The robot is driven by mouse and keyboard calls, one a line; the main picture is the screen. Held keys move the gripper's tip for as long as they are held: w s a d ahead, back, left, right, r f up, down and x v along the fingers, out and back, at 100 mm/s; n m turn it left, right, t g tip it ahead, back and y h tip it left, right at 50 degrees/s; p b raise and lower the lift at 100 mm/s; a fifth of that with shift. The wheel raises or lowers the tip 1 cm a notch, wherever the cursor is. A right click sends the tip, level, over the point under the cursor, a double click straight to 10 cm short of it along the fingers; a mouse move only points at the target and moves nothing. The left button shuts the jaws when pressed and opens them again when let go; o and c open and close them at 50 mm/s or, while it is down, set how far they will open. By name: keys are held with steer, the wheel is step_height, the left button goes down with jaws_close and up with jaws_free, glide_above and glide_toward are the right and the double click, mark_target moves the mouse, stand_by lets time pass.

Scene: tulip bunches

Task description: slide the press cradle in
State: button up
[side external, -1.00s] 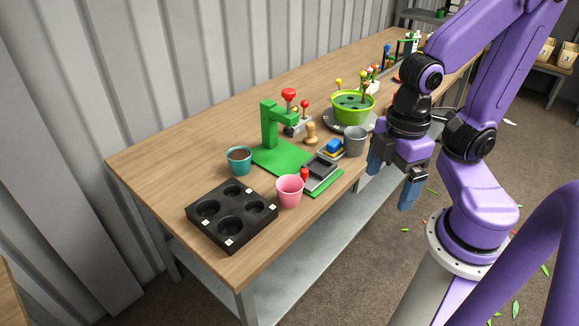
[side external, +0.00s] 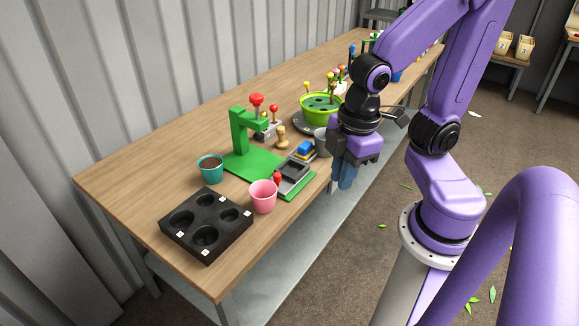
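The green press (side external: 240,135) stands on the table, its arm reaching over a flat green base (side external: 248,163). The press cradle (side external: 293,172), a grey tray with a dark recess and a red knob (side external: 277,179), sits at the base's front end, out from under the press arm. My gripper (side external: 346,180) points down to the right of the cradle, near the table's front edge and apart from it. Its blue fingers look close together, with nothing visible between them.
A pink cup (side external: 263,197) stands close to the cradle's near side, with a black four-hole tray (side external: 205,253) further left. A teal pot (side external: 211,168), wooden stamp (side external: 282,138), blue block (side external: 305,147), grey cup (side external: 321,143) and green planter (side external: 320,108) stand around.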

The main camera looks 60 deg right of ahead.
steer(key=w+d+t, duration=0.1)
steer(key=w, duration=0.2)
steer(key=w+d+f, duration=0.1)
steer(key=w, duration=0.3)
steer(key=w+t, duration=0.1)
steer(key=w, duration=0.3)
steer(key=shift+w+d+f+t, duration=0.2)
steer(key=shift+d+f+t, duration=0.1)
steer(key=shift+d+f, duration=0.1)
jaws_close()
steer(key=n+t+y, duration=0.1)
steer(key=n+t, duration=0.1)
steer(key=n, duration=0.1)
glide_above(284, 169)
steer(key=s, duration=0.4)
step_height(284, 169, down, 8)
steer(key=s+d+f+n+y, duration=0.1)
steer(key=s+d+f+y, duration=0.2)
steer(key=d+f, duration=0.15)
steer(key=x, duration=0.8)
steer(key=shift+w+f, duration=0.3)
steer(key=shift+w, duration=0.05)
steer(key=shift+w, duration=0.1)
